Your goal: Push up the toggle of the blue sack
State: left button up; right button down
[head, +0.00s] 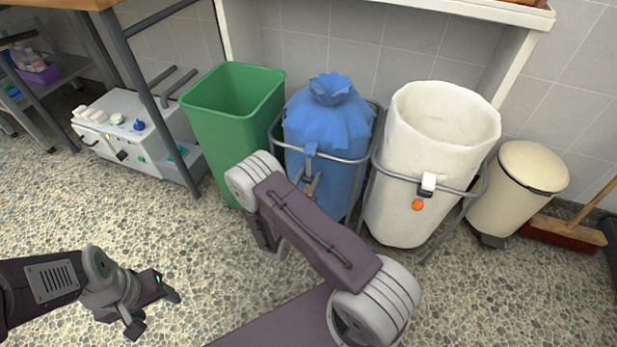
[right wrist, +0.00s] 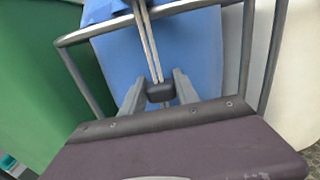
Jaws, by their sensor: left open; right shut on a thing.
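The blue sack (head: 330,124) hangs in a metal frame in the head view, its top gathered into a ruffled neck. In the right wrist view, two pale cords (right wrist: 148,42) run down the front of the blue sack (right wrist: 190,50) to a dark toggle (right wrist: 160,94). My right gripper (right wrist: 158,88) is shut on this toggle, one finger on each side. In the head view my right gripper (head: 311,186) is low against the sack's front, partly hidden by my arm. My left gripper (head: 155,311) is open and empty above the floor at lower left.
A green bin (head: 235,125) stands left of the sack and a white sack (head: 420,190) in a frame stands right. The frame's metal rail (right wrist: 190,8) crosses above my right gripper. A cream bin (head: 515,190) and broom (head: 565,232) are further right. The floor in front is clear.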

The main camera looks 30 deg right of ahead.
aim_at(308, 176)
notch_tip(308, 176, up, 8)
jog(key=p, duration=0.8)
jog(key=shift+r, duration=0.25)
jog(key=shift+f, duration=0.1)
jog(key=c, duration=0.9)
grip_release()
jog(key=shift+p+v, duration=1.75)
jog(key=shift+v, duration=2.85)
